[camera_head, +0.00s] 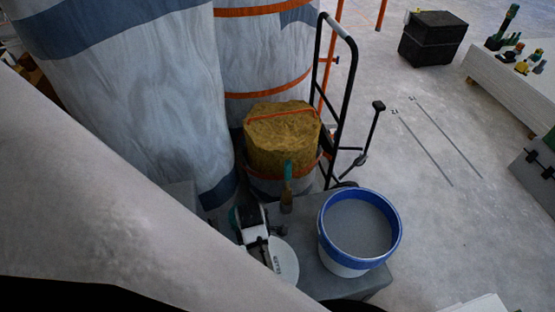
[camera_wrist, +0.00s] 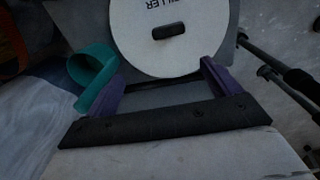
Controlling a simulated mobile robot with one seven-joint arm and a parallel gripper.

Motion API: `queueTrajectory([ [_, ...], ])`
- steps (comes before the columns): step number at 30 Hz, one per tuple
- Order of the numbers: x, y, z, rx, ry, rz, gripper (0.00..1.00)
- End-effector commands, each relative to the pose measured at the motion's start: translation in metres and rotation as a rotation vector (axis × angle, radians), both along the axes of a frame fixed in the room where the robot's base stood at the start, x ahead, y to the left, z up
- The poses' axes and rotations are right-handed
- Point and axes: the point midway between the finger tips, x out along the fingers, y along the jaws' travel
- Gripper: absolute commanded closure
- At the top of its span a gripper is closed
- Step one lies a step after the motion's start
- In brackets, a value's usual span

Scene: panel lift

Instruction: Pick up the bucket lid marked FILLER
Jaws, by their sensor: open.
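The white round lid (camera_head: 284,262) lies on a grey surface (camera_head: 345,285), left of the bucket. In the wrist view the lid (camera_wrist: 190,55) fills the top middle, with upside-down lettering, partly cut off, and a short dark handle (camera_wrist: 168,32) at its centre. My gripper (camera_wrist: 161,75) has two purple fingers spread wide, one either side of the lid's near edge, with nothing held between them. I cannot tell whether they touch the lid. In the head view my white and black gripper body covers the lid's left part.
A blue-rimmed bucket (camera_head: 372,264) of grey material stands right of the lid. A teal loop (camera_wrist: 82,68) lies by the left finger. A teal-handled tool (camera_head: 287,185), a yellow fibrous roll (camera_head: 280,140) and a black hand truck (camera_head: 350,70) are behind.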

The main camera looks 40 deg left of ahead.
Motion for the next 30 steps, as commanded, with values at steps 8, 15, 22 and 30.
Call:
queueTrajectory([
  [8,-0.008,-0.011,-0.028,-0.045,0.036,0.023,0.11],
  [15,-0.008,-0.011,-0.075,-0.042,0.033,0.022,0.11],
  [22,-0.007,-0.011,-0.095,-0.039,0.031,0.022,0.11],
  [30,-0.006,-0.016,-0.130,-0.041,0.032,0.022,0.11],
])
